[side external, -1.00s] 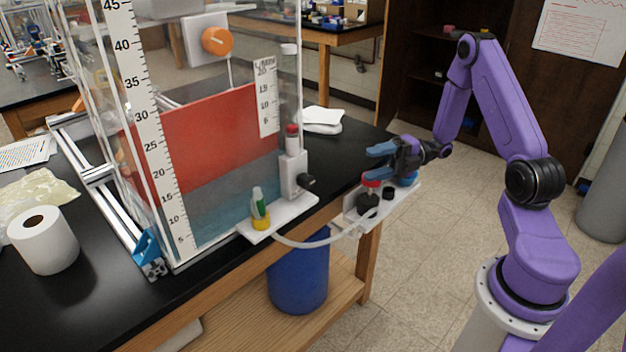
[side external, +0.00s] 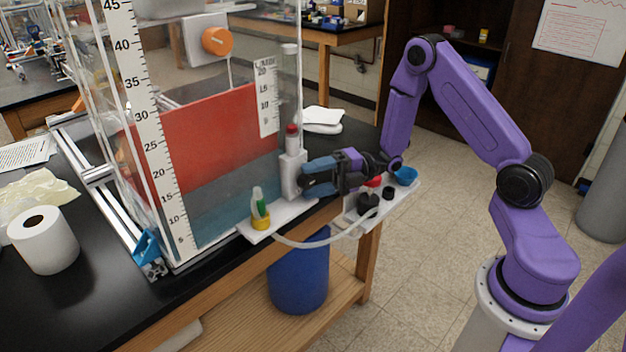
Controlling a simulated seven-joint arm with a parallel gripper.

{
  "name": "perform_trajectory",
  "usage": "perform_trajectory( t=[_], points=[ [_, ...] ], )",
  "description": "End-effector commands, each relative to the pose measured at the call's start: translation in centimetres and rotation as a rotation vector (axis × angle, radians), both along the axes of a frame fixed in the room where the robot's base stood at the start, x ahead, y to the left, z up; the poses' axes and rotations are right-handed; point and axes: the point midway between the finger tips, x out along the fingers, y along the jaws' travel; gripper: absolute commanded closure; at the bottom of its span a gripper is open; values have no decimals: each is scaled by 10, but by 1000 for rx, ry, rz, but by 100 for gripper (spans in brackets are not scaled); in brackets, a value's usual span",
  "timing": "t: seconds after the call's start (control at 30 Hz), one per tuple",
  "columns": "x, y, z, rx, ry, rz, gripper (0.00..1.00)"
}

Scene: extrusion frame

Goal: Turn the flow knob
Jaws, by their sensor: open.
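The flow meter (side external: 292,172) is a white upright block with a clear tube and a red part above it, at the right front corner of the tank. The black knob on its right side is hidden behind my gripper's fingers. My gripper (side external: 308,178) is open, with its blue fingertips pointing left at the block, right where the knob sits. I cannot tell whether the fingers touch the knob or are around it. An orange knob (side external: 217,41) is on a white block high on the tank, well away from my gripper.
The clear tank (side external: 190,215) with a red panel stands left of my gripper. A white shelf (side external: 400,203) holds a blue cup (side external: 405,176) and a red-topped black part below my wrist. A yellow-based holder (side external: 260,221) and a pale hose (side external: 305,243) lie in front.

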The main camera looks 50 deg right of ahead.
Motion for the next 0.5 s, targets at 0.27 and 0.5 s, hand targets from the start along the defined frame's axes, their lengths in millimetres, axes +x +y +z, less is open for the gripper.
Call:
perform_trajectory(
  t=[0.27,0.5],
  points=[
    [2,5,0,0,0,-1,39],
    [2,4,0,0,0,-1,88]
  ],
)
